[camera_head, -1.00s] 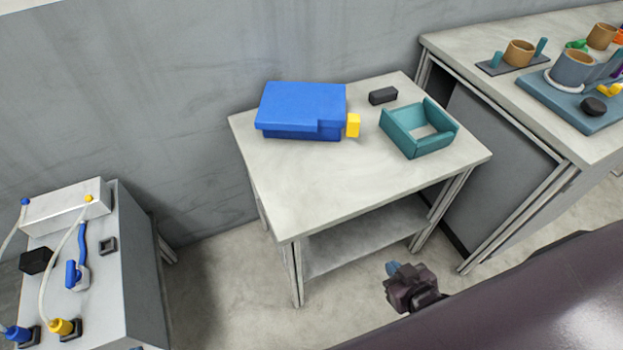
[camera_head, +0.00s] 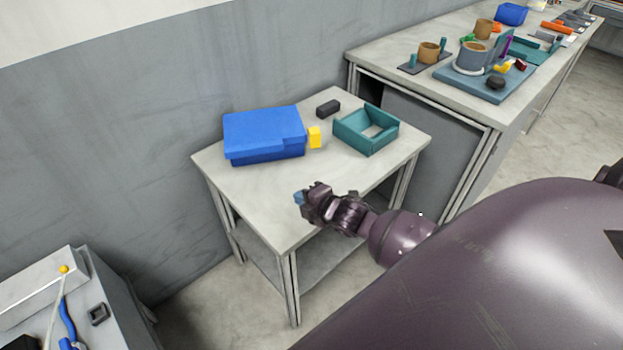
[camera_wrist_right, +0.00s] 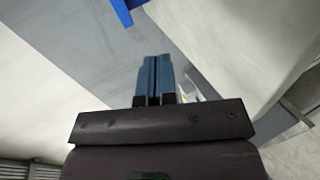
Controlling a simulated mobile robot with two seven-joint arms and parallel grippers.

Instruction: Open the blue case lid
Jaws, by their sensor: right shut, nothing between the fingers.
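The blue case (camera_head: 262,138) lies on the small grey table, near its back left, with its lid shut. A yellow tab (camera_head: 314,137) sticks out from its right side. My right gripper (camera_head: 299,198) is over the front part of the table, in front of the case and apart from it. Its blue fingers are together and empty; they also show shut in the right wrist view (camera_wrist_right: 155,78). A blue edge (camera_wrist_right: 124,10), which looks like part of the case, shows at the top of that view. My left gripper is not in view.
A teal open box (camera_head: 366,143) and a small black block (camera_head: 328,108) stand on the small table (camera_head: 262,205) to the right of the case. A longer bench (camera_head: 385,53) with several items stands at the right. A grey cabinet with cables is at lower left.

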